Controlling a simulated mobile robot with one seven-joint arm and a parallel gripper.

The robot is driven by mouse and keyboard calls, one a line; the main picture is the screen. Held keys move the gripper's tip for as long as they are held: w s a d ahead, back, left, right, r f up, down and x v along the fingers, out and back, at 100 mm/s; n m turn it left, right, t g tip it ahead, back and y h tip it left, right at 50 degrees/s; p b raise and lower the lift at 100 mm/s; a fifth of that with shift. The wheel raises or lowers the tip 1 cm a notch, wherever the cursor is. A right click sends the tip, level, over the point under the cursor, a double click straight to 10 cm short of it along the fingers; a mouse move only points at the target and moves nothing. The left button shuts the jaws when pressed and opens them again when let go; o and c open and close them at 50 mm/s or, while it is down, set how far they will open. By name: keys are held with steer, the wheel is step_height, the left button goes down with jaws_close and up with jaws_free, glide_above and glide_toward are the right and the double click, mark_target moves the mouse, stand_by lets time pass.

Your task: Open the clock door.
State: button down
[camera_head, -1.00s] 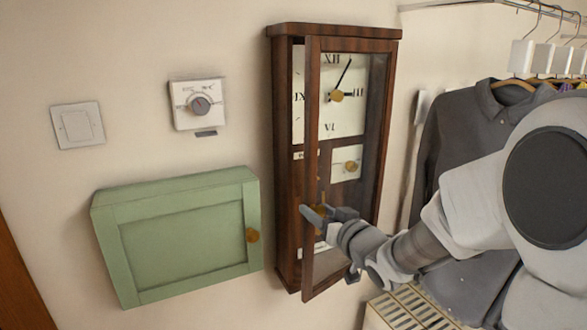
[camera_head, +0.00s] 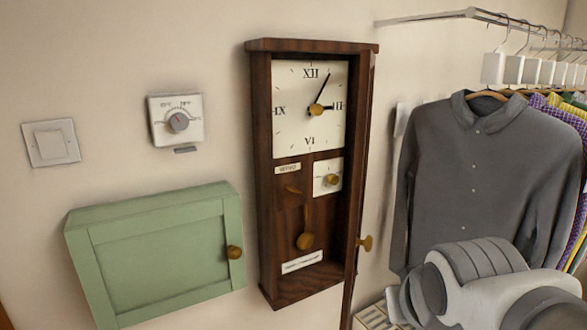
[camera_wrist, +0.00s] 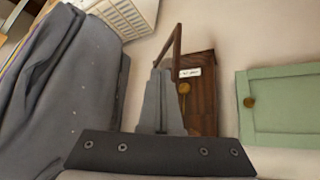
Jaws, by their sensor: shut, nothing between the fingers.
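The wall clock (camera_head: 264,180) has a dark wood case on the wall. Its glazed door (camera_head: 361,180) stands swung open to the right, seen nearly edge-on, with a brass knob (camera_head: 366,243) on it. The dial (camera_head: 309,110), a small dial (camera_head: 328,178) and the pendulum (camera_head: 305,240) show uncovered. In the wrist view the clock (camera_wrist: 205,85) is partly hidden behind my gripper (camera_wrist: 162,75), whose fingers are together and empty near the door frame (camera_wrist: 169,45). In the head view only my arm shows at lower right, and the fingertips are out of sight.
A green wall cabinet (camera_head: 160,255) hangs left of the clock, below a thermostat (camera_head: 177,121) and a light switch (camera_head: 51,143). A grey shirt (camera_head: 465,175) and other clothes hang from a rail (camera_head: 430,17) on the right, close to my arm. A slatted radiator (camera_head: 374,315) is at the bottom.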

steer(key=s+f+g, duration=0.1)
steer(key=s+g, duration=0.1)
steer(key=s, duration=0.5)
steer(key=w+a+r+n+t+h+b, duration=0.1)
steer(key=w+a+r+n+h, duration=0.15)
steer(key=w, duration=0.45)
steer(key=w+a+r+n+h+b, duration=0.1)
steer(key=w+a+n+h, duration=0.15)
steer(key=w, duration=0.35)
steer(key=w+a+r+n+t+h+b, duration=0.1)
steer(key=w+r+n+h, duration=0.15)
steer(key=w, duration=0.45)
steer(key=w+a+r+n+t, duration=0.2)
steer(key=a+r+t, duration=0.2)
steer(key=a, duration=0.6)
steer(key=w+a+r+n+t, duration=0.3)
steer(key=a+r+t, duration=0.1)
steer(key=a, duration=0.5)
steer(key=shift+h, duration=0.45)
steer(key=p+x, duration=0.1)
steer(key=x, duration=0.8)
steer(key=shift+w+d+f+p, duration=0.15)
steer(key=shift+p, duration=0.25)
